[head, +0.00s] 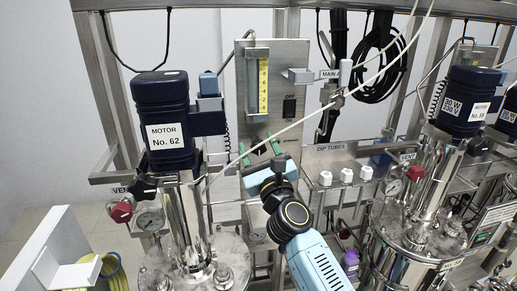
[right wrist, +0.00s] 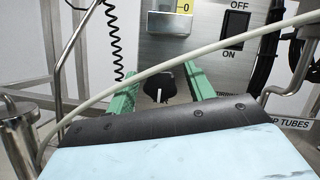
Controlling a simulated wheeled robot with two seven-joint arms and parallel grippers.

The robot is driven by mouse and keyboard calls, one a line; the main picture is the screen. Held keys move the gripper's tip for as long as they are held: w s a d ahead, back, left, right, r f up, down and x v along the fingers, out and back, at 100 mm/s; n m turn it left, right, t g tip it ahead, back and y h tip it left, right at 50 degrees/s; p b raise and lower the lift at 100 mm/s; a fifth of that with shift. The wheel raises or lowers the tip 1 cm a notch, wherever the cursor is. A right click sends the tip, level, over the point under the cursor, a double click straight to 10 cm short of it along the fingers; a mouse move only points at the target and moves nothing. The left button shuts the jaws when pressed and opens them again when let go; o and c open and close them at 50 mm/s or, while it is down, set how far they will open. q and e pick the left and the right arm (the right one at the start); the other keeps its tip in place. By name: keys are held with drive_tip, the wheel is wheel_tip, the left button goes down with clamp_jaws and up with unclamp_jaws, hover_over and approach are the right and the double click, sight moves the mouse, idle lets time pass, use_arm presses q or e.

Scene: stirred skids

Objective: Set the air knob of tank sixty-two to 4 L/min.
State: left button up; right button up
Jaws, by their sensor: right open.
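A dark blue motor labelled No. 62 (head: 165,137) stands on a steel tank at the left. To its right, a metal panel (head: 291,58) carries a flowmeter with a yellow scale (head: 263,86); its float reading is too small to tell. In the right wrist view the scale's lower end shows a 0 (right wrist: 184,7). Below it is the black air knob (right wrist: 160,83). My right gripper (head: 258,149) is open, its green fingers (right wrist: 160,92) on either side of the knob, with gaps visible; contact is not apparent. The knob is hard to make out in the head view. My left gripper is out of view.
A pale hose (head: 318,112) runs diagonally across the panel, in front of the fingers in the wrist view (right wrist: 180,65). An OFF/ON switch (head: 289,109) sits right of the scale. A dip-tubes shelf with white caps (head: 346,175) and another tank's motor (head: 467,100) stand further right.

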drive_tip(key=c, duration=1)
drive_tip(key=n+g+y+p, duration=0.1)
drive_tip(key=n+p, duration=0.1)
drive_tip(key=n, duration=0.1)
drive_tip(key=n+g+y+p, duration=0.1)
drive_tip(key=n+p, duration=0.1)
drive_tip(key=p, duration=0.1)
drive_tip(key=n+p, duration=0.2)
drive_tip(key=n, duration=0.1)
drive_tip(key=shift+r+n+g+y+p, duration=0.2)
drive_tip(key=shift+n+g+y+p, duration=0.1)
drive_tip(key=shift+g+y+p, duration=0.1)
drive_tip(key=n+p, duration=0.1)
drive_tip(key=n+g+p, duration=0.1)
drive_tip(key=n, duration=0.1)
drive_tip(key=n+g+p, duration=0.1)
drive_tip(key=p, duration=0.1)
drive_tip(key=shift+f+n+y, duration=0.25)
drive_tip(key=shift+n+y, duration=0.05)
drive_tip(key=shift+n, duration=0.1)
drive_tip(key=o, duration=1)
